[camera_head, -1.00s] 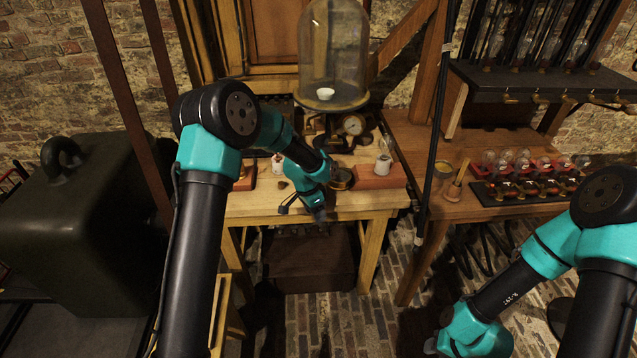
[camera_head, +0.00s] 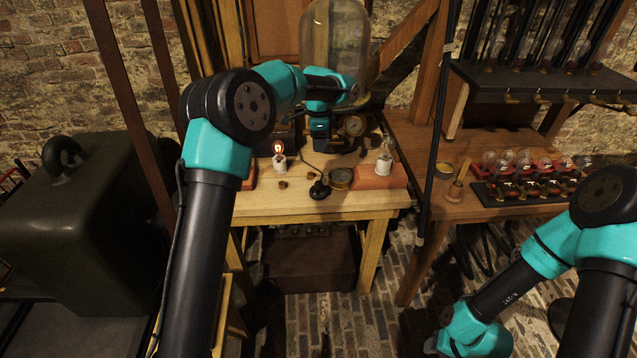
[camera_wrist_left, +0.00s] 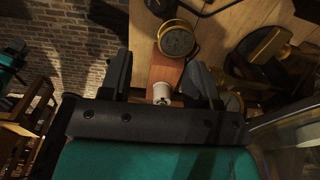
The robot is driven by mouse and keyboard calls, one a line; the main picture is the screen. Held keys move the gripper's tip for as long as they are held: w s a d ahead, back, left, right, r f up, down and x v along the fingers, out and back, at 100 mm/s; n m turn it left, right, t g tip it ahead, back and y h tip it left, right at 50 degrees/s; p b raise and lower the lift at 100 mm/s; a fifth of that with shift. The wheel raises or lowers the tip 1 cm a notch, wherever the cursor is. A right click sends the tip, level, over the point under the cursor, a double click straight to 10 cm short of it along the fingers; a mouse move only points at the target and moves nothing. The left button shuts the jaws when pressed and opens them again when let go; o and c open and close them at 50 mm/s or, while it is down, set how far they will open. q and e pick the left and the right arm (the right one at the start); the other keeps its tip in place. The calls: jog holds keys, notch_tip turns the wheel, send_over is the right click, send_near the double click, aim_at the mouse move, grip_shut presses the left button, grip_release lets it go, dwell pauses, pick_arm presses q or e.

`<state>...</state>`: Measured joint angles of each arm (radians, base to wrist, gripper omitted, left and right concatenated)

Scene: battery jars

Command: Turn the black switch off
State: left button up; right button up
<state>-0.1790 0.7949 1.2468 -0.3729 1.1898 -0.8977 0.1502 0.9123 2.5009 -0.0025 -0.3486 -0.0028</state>
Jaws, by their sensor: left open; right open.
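The black switch (camera_head: 319,189) is a small dark round piece near the front of the wooden table, left of a brass-rimmed gauge (camera_head: 341,179). The gauge also shows in the left wrist view (camera_wrist_left: 177,41). My left gripper (camera_head: 321,143) is above the table, behind the switch and apart from it. In the left wrist view its two fingers (camera_wrist_left: 160,82) are spread and empty, with a white lamp holder (camera_wrist_left: 162,93) visible between them. The switch's lever position is too small to tell. My right arm is at the lower right, with its gripper out of view.
A lit bulb (camera_head: 279,152) stands in a white holder at left. Another bulb (camera_head: 385,160) on a reddish block (camera_head: 377,178) looks unlit. A glass bell jar (camera_head: 334,45) stands behind. A second table with bulb rows (camera_head: 520,175) is at right.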

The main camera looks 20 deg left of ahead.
aim_at(319, 183)
pick_arm(q)
notch_tip(319, 183, down, 18)
jog(key=shift+r, duration=0.25)
dwell(0.5)
jog(key=shift+c, duration=0.5)
jog(key=c, duration=0.8)
